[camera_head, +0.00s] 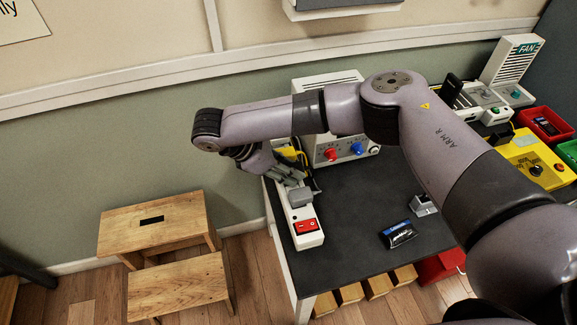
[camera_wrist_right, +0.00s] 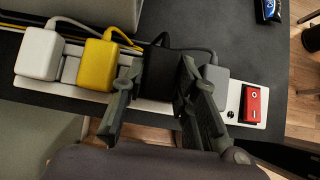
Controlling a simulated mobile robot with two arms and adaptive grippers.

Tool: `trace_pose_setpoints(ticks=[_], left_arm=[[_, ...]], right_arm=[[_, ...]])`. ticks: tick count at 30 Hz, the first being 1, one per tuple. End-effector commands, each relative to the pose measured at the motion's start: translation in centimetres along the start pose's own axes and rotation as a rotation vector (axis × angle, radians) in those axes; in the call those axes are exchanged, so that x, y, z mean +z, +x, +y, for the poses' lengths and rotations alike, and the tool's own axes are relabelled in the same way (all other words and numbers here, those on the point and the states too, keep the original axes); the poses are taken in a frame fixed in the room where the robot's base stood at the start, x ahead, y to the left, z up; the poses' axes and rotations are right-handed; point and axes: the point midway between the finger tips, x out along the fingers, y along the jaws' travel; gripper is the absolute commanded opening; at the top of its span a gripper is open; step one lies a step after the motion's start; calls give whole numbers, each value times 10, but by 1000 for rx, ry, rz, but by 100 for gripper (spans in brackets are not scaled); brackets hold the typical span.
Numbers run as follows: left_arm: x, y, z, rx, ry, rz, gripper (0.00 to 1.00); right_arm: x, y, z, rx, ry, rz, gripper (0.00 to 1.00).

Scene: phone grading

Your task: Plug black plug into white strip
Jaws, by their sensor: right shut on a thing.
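The white strip (camera_head: 307,240) lies along the left edge of the dark table, with a red switch at its near end. It also shows in the right wrist view (camera_wrist_right: 240,112). There the black plug (camera_wrist_right: 160,75) is between the fingers of my right gripper (camera_wrist_right: 158,82), over the strip between a yellow plug (camera_wrist_right: 98,65) and a grey plug (camera_wrist_right: 216,78). My right gripper (camera_head: 288,176) is shut on the black plug. I cannot tell whether the plug is fully seated; the fingers hide its lower part. My left gripper is not in view.
A white plug (camera_wrist_right: 39,54) sits at the strip's far end. A white box with red and blue knobs (camera_head: 338,148) stands behind the arm. A dark phone-like object (camera_head: 398,234) lies on the table. A wooden step stool (camera_head: 155,225) stands left of the table.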

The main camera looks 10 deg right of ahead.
Motion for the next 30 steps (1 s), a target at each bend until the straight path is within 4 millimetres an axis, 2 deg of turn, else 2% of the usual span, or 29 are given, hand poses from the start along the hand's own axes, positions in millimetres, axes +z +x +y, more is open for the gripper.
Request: trace_pose_setpoints(ticks=[23, 24, 30], left_arm=[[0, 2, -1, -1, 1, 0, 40], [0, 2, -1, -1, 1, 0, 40], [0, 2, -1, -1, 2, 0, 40]], right_arm=[[-8, 9, -1, -1, -1, 2, 0], [-9, 10, -1, -1, -2, 2, 30], [-10, 10, -2, -3, -4, 4, 43]])
